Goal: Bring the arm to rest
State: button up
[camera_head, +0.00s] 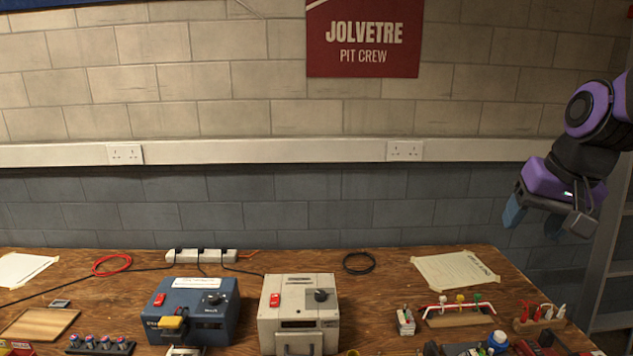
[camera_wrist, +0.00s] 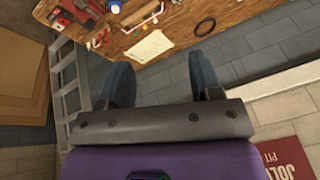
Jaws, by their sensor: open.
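My gripper (camera_head: 533,222) hangs at the upper right of the head view, in the air beyond the right end of the wooden bench. Its two blue-grey fingers point down and stand apart with nothing between them. The wrist view shows the same open fingers (camera_wrist: 160,85) with a clear gap, and the bench lies beyond them. My arm's purple and black links come in from the right edge of the head view.
The bench (camera_head: 380,285) holds a blue charger (camera_head: 195,318), a cream charger (camera_head: 298,325), a paper sheet (camera_head: 455,272) and a tool rack (camera_head: 458,312). A grey ladder (camera_head: 605,265) stands at the right, close to my gripper. The wall is behind.

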jog(key=s+a+r+n, duration=0.1)
jog(key=s, duration=0.5)
jog(key=s+a+r+n+t, duration=0.1)
jog(key=s+a+n, duration=0.1)
jog(key=s, duration=0.5)
jog(key=shift+s+r+h, duration=0.15)
jog(key=shift+r+h, duration=0.15)
jog(key=shift+h, duration=0.1)
jog(key=shift+o, duration=0.2)
dwell(0.9)
